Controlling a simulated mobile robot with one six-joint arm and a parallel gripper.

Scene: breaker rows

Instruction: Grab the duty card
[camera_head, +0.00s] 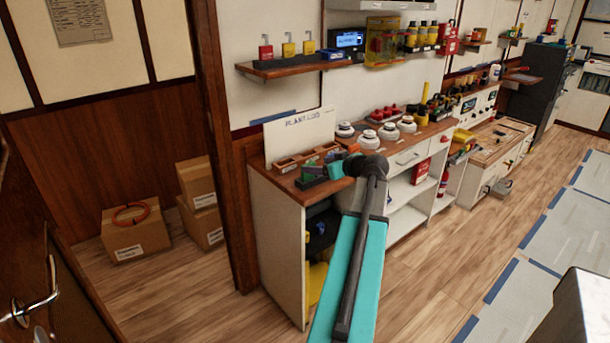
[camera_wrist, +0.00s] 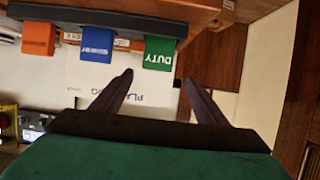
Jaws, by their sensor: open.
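The duty card is a green card (camera_wrist: 159,53) marked DUTY. It stands in a dark holder (camera_wrist: 70,17) at the end of a row, beside a blue card (camera_wrist: 97,44) and an orange card (camera_wrist: 39,38). The wrist picture is upside down. My gripper (camera_wrist: 158,77) is open and empty, with its two dark fingers spread on either side of the duty card's line. The fingertips lie close to the card's free edge; I cannot tell the exact gap in depth. In the head view my gripper is over the near end of the counter, where the card is hard to make out.
A white PLANT LOG board (camera_head: 300,134) stands behind on the counter. Several white round devices (camera_head: 368,139) sit to the right. A wooden shelf (camera_head: 290,67) with padlocks hangs above. A brown post (camera_head: 221,150) rises to the left. The floor (camera_head: 430,260) is open on the right.

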